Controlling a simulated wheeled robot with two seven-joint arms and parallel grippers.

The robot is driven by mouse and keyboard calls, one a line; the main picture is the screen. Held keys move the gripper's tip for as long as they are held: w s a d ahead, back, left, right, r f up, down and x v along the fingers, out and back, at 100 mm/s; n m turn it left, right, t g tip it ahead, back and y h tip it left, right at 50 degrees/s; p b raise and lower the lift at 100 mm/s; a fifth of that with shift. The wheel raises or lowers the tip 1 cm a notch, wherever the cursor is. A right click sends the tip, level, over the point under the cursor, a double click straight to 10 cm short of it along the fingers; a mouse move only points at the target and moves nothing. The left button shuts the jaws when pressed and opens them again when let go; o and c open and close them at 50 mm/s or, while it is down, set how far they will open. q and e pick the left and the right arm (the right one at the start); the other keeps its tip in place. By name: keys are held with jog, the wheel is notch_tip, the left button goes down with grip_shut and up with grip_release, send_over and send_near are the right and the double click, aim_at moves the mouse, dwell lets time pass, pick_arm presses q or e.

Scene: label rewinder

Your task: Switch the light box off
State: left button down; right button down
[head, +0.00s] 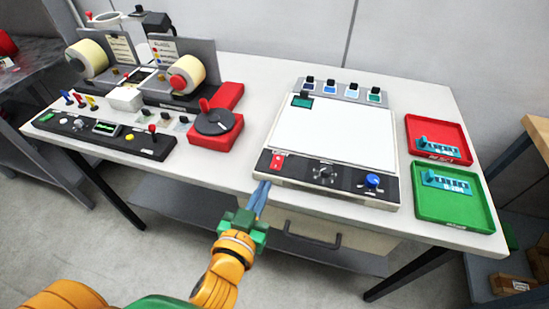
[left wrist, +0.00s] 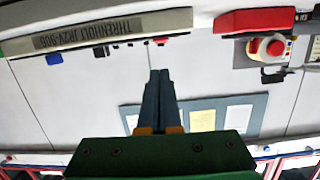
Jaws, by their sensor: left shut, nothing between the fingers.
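The light box (head: 330,131) lies on the table with a bright white top; I cannot tell for sure whether it is lit. In the left wrist view the box's labelled front (left wrist: 110,34) shows beyond the shut fingers (left wrist: 158,75). My right gripper is not in view.
A red-based dial unit (head: 214,128) stands left of the box, with a rewinder and a control strip (head: 103,134) farther left. A red tray (head: 462,149) and a green tray (head: 455,208) lie to the right. A drawer handle (head: 312,237) is below the table edge.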

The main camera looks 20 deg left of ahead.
pick_arm(q)
jog(key=r, duration=0.3)
jog(key=shift+a+t, duration=0.25)
jog(key=shift+t, duration=0.15)
jog(key=shift+f, duration=0.1)
jog(key=p, duration=0.3)
send_over(275, 167)
jog(key=s, duration=0.2)
jog(key=shift+w+a+f, duration=0.1)
jog(key=shift+w+f, duration=0.1)
jog(key=shift+f, duration=0.2)
jog(key=shift+w+f, duration=0.4)
jog(key=shift+w, duration=0.4)
notch_tip(275, 167, down, 3)
jog(key=shift+r+b, duration=0.1)
jog(key=shift+b, duration=0.65)
jog(key=shift+f, duration=0.45)
